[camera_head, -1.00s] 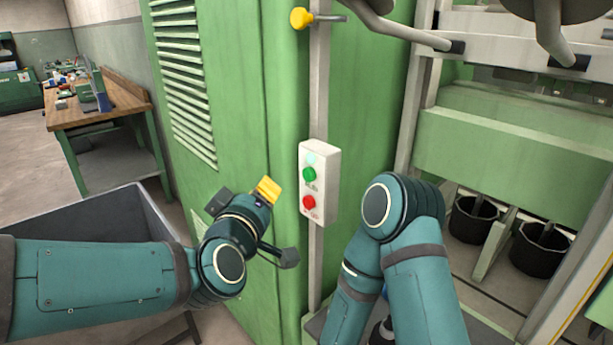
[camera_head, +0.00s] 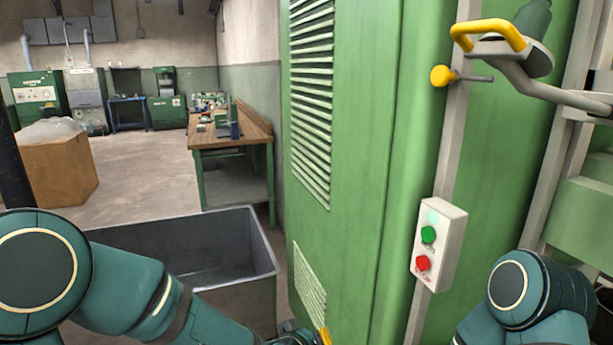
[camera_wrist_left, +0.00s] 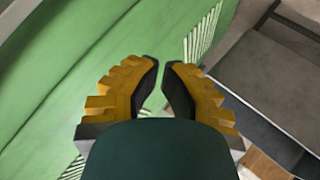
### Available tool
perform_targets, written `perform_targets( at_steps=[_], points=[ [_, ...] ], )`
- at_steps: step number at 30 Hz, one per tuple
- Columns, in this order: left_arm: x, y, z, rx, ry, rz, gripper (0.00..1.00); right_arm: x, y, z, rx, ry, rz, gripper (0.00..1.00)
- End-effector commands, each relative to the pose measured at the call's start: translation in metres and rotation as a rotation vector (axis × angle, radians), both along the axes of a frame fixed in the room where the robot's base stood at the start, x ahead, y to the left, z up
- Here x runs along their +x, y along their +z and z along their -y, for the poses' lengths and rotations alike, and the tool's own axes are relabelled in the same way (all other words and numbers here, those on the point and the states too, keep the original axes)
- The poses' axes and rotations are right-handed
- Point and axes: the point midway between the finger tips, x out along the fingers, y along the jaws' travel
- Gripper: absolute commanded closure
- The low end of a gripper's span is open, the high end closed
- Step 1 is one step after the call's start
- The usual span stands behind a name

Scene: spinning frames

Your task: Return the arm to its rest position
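My left arm (camera_head: 130,285) comes in from the left across the bottom of the head view. Its gripper is mostly cut off at the bottom edge, where only a small yellow part shows. In the left wrist view, my left gripper (camera_wrist_left: 161,68) has two yellow fingers with dark pads. The tips are close together with a narrow gap between them, and nothing is held. The green machine panel lies behind them. My right arm (camera_head: 525,295) shows at the lower right as a bent teal link; its gripper is out of view.
A green machine cabinet (camera_head: 360,180) stands close by, with a button box (camera_head: 440,245) on a grey post. A grey open bin (camera_head: 245,262) stands near the left arm. A wooden workbench (camera_head: 255,130), a large cardboard box (camera_head: 60,170) and open floor (camera_head: 145,175) lie beyond.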

Motion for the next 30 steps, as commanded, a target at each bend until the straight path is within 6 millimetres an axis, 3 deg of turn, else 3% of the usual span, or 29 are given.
perform_targets(
  at_steps=[1, 6, 9, 12, 15, 18, 30],
  points=[
    [-0.009, -0.034, -0.017, 0.039, -0.005, -0.069, 1.0, 0.0, 0.0, 0.0, 0.0, 0.0, 0.0, 0.53],
    [-0.058, -0.128, -0.067, 0.146, -0.049, -0.291, 1.0, 0.0, 0.0, 0.0, 0.0, 0.0, 0.0, 0.53],
    [-0.095, -0.17, -0.091, 0.187, -0.081, -0.418, 1.0, 0.0, 0.0, 0.0, 0.0, 0.0, 0.0, 0.53],
    [-0.129, -0.2, -0.109, 0.211, -0.113, -0.521, 1.0, 0.0, 0.0, 0.0, 0.0, 0.0, 0.0, 0.53],
    [-0.154, -0.217, -0.119, 0.221, -0.135, -0.591, 1.0, 0.0, 0.0, 0.0, 0.0, 0.0, 0.0, 0.53],
    [-0.167, -0.224, -0.124, 0.227, -0.15, -0.626, 1.0, 0.0, 0.0, 0.0, 0.0, 0.0, 0.0, 0.53],
    [-0.169, -0.226, -0.125, 0.227, -0.152, -0.631, 1.0, 0.0, 0.0, 0.0, 0.0, 0.0, 0.0, 0.53]
  ],
)
